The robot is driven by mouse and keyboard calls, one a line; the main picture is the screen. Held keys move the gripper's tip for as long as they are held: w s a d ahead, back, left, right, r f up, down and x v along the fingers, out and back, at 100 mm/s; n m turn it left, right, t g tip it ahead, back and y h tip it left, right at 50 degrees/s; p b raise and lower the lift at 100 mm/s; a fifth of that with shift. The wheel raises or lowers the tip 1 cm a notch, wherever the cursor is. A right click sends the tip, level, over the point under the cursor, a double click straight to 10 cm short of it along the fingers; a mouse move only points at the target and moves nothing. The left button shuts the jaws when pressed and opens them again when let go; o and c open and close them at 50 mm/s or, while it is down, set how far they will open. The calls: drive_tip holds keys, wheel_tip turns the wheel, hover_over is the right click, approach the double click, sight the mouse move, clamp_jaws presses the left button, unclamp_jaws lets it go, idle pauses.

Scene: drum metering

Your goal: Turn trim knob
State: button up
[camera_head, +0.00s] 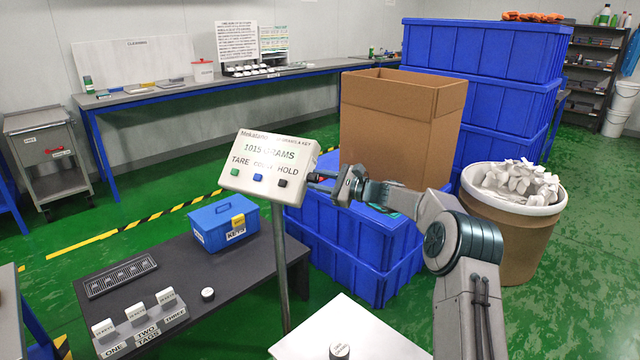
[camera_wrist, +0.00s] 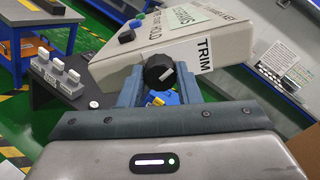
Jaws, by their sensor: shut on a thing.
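The trim knob (camera_wrist: 160,72) is a black round knob with a white pointer line, on the side face of the scale display marked TRIM. In the wrist view my gripper (camera_wrist: 160,88) has its two fingers on either side of the knob and is shut on it. The scale display (camera_head: 269,165) stands on a post in the head view and reads 1015 GRAMS, with green, blue and black buttons under TARE, HOLD and a middle label. In the head view my gripper (camera_head: 325,182) meets the display's right side, where the knob is mostly hidden.
A dark bench (camera_head: 188,262) holds a blue key box (camera_head: 215,228), a slotted tray (camera_head: 121,276) and several labelled tags on a stand (camera_head: 140,325). Blue crates (camera_head: 355,235) and a cardboard box (camera_head: 400,120) stand close behind my arm. A full drum (camera_head: 500,232) stands at right.

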drive_tip(key=o, duration=1)
drive_tip(key=v, duration=1.4)
